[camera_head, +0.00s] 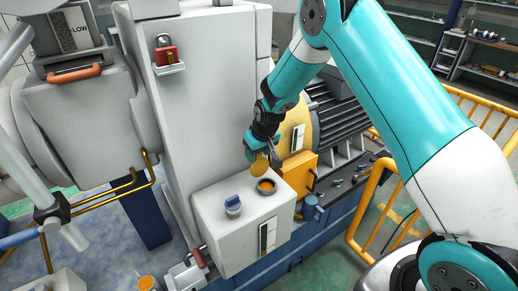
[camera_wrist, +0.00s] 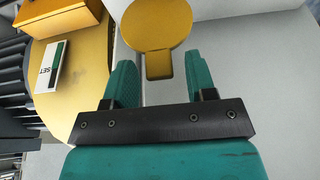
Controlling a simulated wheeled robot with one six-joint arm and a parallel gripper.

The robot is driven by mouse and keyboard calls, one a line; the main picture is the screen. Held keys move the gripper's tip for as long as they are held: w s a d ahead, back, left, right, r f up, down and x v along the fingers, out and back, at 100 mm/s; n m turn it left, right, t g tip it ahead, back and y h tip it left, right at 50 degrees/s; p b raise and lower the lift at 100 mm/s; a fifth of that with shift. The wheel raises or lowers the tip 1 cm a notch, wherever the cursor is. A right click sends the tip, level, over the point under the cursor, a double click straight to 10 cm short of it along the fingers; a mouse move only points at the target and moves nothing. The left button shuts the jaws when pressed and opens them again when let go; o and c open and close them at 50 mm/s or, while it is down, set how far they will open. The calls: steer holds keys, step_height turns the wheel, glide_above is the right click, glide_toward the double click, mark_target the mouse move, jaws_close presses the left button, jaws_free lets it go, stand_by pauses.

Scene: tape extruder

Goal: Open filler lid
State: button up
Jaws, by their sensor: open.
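The filler lid is a round yellow disc (camera_head: 260,173) at the top back of a white box. It looks raised behind a round opening with a dark rim and orange inside (camera_head: 266,187). In the wrist view the lid (camera_wrist: 158,24) shows face-on at the top, with a short yellow tab (camera_wrist: 159,66) pointing toward my gripper. My gripper (camera_head: 262,148) is just above the lid in the head view. In the wrist view my gripper (camera_wrist: 158,84) is open and empty, its teal fingers on either side of the tab's line. Contact with the lid cannot be told.
A blue-topped knob (camera_head: 233,205) stands left of the opening. The tall white housing (camera_head: 205,90) rises behind. A yellow box (camera_head: 298,172) and dark ribbed motor (camera_head: 340,120) are close on the right. A yellow railing (camera_head: 372,205) stands further right.

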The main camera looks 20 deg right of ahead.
steer(key=b+v, duration=0.4)
steer(key=v, duration=1.3)
steer(key=shift+r, duration=0.25)
steer(key=s+a+r+n+g+y, duration=0.1)
steer(key=s+a, duration=0.2)
steer(key=s, duration=0.7)
steer(key=s+a+r+n+g+y, duration=0.1)
steer(key=s+a, duration=0.3)
steer(key=s, duration=0.7)
steer(key=s+a+r+n+g+y+b, duration=0.1)
steer(key=s+a, duration=0.3)
steer(key=s, duration=0.6)
steer(key=shift+s+n+g+y, duration=0.2)
steer(key=shift+n+g+y, duration=0.1)
steer(key=shift+n, duration=0.6)
